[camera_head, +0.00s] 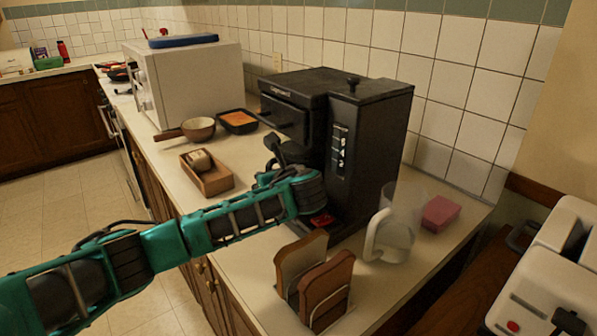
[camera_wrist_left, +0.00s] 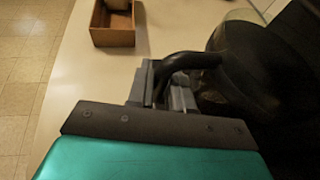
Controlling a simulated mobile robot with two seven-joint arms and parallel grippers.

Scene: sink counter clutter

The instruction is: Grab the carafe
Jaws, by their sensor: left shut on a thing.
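The dark glass carafe with a black lid (camera_wrist_left: 250,60) sits at the coffee machine, on the right of the left wrist view. Its curved black handle (camera_wrist_left: 190,62) points left. My left gripper (camera_wrist_left: 168,92) is shut on this handle. In the head view my left gripper (camera_head: 268,176) reaches in front of the black coffee machine (camera_head: 370,150), and the wrist hides most of the carafe. A black part that seems to be the carafe's top (camera_head: 287,152) shows just above the gripper. My right gripper is not in view.
A wooden box (camera_head: 208,180) stands left of the gripper, with a bowl (camera_head: 198,129) and a dark tray (camera_head: 238,122) behind. A bread holder (camera_head: 325,290), a clear pitcher (camera_head: 393,235) and a pink sponge (camera_head: 441,213) stand nearer. Counter between box and bread holder is free.

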